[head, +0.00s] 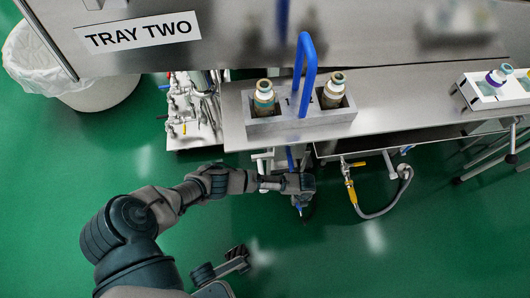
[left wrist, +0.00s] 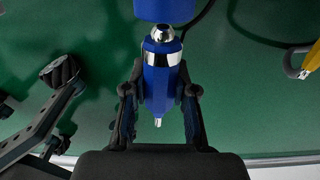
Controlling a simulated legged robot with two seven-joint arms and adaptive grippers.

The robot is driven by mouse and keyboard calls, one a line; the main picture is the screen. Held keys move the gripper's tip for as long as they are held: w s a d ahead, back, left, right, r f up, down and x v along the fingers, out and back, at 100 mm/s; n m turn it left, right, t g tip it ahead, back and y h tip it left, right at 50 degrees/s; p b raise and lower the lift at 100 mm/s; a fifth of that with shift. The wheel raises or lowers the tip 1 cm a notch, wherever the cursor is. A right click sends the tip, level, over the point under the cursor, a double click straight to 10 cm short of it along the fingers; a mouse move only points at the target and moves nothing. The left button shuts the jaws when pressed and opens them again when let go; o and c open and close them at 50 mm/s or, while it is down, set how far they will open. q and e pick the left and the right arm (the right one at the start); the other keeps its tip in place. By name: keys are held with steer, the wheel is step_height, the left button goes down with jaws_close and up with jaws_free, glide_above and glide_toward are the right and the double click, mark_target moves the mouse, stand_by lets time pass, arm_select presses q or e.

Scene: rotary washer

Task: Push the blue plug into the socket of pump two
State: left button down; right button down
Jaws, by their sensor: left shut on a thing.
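My left gripper (head: 300,190) is below the front edge of the steel bench. In the left wrist view its two dark fingers (left wrist: 160,92) are shut on the blue plug (left wrist: 160,82), which has a silver band and a thin metal tip. A rounded metal piece and another blue part (left wrist: 165,8) sit at its upper end; I cannot tell whether they are joined to it. In the head view the plug is mostly hidden by the gripper. I cannot make out the socket of pump two.
A grey rack (head: 290,126) with two bottles and a blue handle stands on the bench (head: 390,100). A hose (head: 385,212) with a yellow valve hangs right of my left gripper. Pipework (head: 192,108) and a lined bin (head: 100,92) stand left. Green floor is open in front.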

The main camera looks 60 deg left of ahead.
arm_select(q)
steer(key=shift+w+a, duration=0.25)
steer(key=shift+a, duration=0.35)
stand_by(0.8)
steer(key=c, duration=0.8)
jaws_free()
steer(key=shift+c, duration=0.2)
step_height(320, 180, up, 12)
steer(key=shift+f, duration=0.1)
